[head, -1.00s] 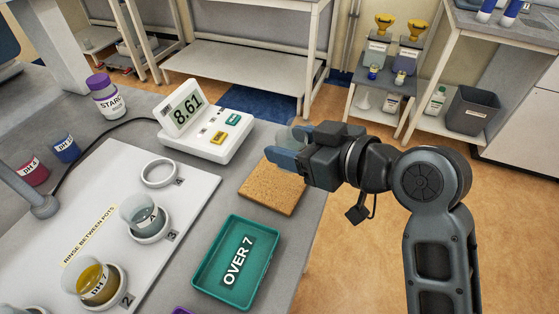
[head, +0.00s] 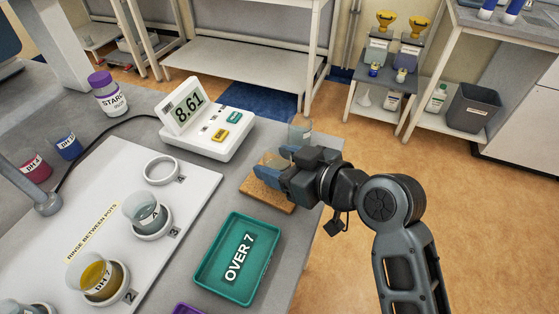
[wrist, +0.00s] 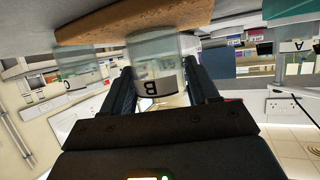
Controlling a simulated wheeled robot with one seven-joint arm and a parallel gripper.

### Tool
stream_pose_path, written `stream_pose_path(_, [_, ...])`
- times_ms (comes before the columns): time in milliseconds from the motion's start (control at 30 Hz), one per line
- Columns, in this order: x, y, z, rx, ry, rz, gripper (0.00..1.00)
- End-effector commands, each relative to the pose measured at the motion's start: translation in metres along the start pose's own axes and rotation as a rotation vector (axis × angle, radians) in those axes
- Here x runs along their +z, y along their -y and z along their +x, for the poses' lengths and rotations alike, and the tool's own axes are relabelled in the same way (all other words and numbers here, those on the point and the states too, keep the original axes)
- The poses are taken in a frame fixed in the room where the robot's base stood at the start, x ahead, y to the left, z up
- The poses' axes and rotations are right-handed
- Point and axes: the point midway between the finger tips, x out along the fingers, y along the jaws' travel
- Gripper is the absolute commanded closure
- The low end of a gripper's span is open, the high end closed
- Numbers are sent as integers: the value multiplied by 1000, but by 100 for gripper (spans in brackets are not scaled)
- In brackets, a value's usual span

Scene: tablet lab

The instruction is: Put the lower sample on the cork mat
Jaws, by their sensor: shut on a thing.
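My gripper (head: 282,172) is shut on a clear glass beaker marked B (wrist: 155,72), which is between the fingers in the wrist view. In the head view, the fingers partly hide it, just over the cork mat (head: 262,191). The cork mat also shows at the top of the upside-down wrist view (wrist: 140,22). I cannot tell whether the beaker's base touches the mat. A second clear beaker (head: 300,129) stands beyond my gripper; its mark in the wrist view (wrist: 78,66) looks like a C. Beaker A (head: 140,207) sits in ring 3.
A white meter (head: 207,132) reading 8.61 stands behind the mat. A teal tray (head: 206,289) marked OVER 7 lies in front of it. The white board (head: 100,191) at left holds an empty ring (head: 161,170) and a yellow pH 7 pot (head: 92,276). The bench edge is right of the mat.

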Motion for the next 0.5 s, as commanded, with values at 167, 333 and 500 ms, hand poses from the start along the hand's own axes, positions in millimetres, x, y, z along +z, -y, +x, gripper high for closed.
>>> stream_pose_path(167, [0, 0, 0, 0, 0, 0, 25])
stream_pose_path(333, [0, 0, 0, 0, 0, 0, 15])
stream_pose_path(500, [0, 0, 0, 0, 0, 0, 15])
